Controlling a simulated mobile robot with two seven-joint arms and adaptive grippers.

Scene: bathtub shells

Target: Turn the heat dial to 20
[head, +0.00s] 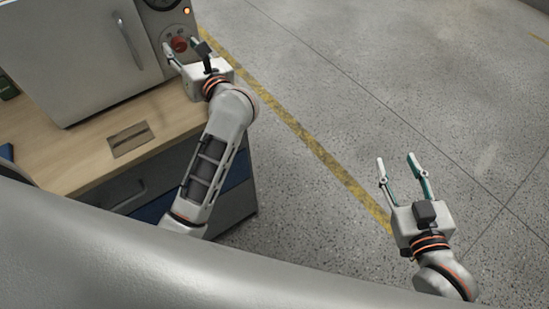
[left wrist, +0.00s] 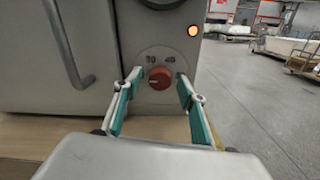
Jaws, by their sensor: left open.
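The red heat dial (head: 180,44) is on the front panel of a grey oven-like machine (head: 84,50), near its right edge. In the left wrist view the dial (left wrist: 159,79) sits in a round plate with small markings above it, too blurred to read surely. My left gripper (head: 183,50) is open in front of the dial. Its two fingers (left wrist: 157,92) stand on either side of the dial in the left wrist view; I cannot tell whether they touch it. My right gripper (head: 399,164) is open and empty above the floor at the right.
The machine stands on a wooden-topped bench (head: 85,155) with drawers. An orange light (head: 187,10) glows above the dial, and a door handle (head: 128,42) is to its left. Grey floor with a yellow line (head: 318,150) lies open to the right.

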